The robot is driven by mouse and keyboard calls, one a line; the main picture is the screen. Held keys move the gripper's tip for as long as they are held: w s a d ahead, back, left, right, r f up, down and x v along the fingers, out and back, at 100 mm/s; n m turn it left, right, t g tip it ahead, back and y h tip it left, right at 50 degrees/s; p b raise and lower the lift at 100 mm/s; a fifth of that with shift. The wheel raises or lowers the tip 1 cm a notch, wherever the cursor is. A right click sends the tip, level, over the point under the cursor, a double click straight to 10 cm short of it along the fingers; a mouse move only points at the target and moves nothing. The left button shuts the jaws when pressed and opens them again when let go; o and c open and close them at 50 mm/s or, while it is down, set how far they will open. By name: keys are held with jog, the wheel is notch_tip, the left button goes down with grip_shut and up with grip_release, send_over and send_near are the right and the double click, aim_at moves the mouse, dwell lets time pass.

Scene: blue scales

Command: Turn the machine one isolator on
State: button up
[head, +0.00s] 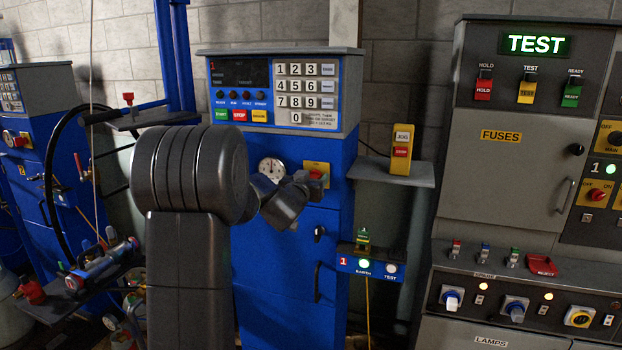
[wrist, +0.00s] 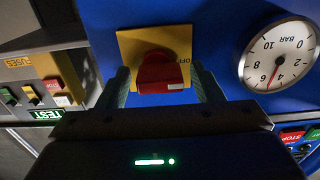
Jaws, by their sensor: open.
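The machine one isolator is a red rotary knob (wrist: 158,73) on a yellow plate (wrist: 128,45), fixed to the blue cabinet front. In the wrist view, the picture is upside down and "OFF" can be read at the knob's right. A white mark shows on the knob's lower right edge. My gripper (wrist: 160,72) is open, its two fingers on either side of the knob, with small gaps visible. In the head view my gripper (head: 308,184) is at the yellow plate (head: 318,167), and my arm and gripper hide most of the knob.
A round pressure gauge (head: 271,169) sits just left of the isolator, close to my arm. A keypad panel (head: 305,92) is above. A shelf with a yellow pendant box (head: 401,150) and the grey test cabinet (head: 500,190) stand to the right.

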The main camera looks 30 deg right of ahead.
jog(key=shift+c, duration=0.2)
jog(key=c, duration=1)
jog(key=shift+o, duration=0.2)
jog(key=shift+m, duration=0.3)
jog(key=m+b, duration=0.1)
jog(key=m, duration=0.2)
jog(key=shift+f+m+b, duration=0.1)
jog(key=shift+m+b, duration=0.2)
jog(key=shift+b, duration=0.05)
jog(key=m+b, duration=0.1)
jog(key=m, duration=0.3)
jog(key=shift+s+d+m+b, duration=0.1)
jog(key=shift+s+m+b, duration=0.05)
jog(key=shift+m+b, duration=0.2)
jog(key=m+b, duration=0.2)
jog(key=m, duration=0.2)
jog(key=shift+d+m, duration=0.1)
jog(key=shift+m, duration=0.15)
jog(key=shift+s+m+b, duration=0.1)
jog(key=shift+m+b, duration=0.6)
jog(key=shift+m, duration=1.6)
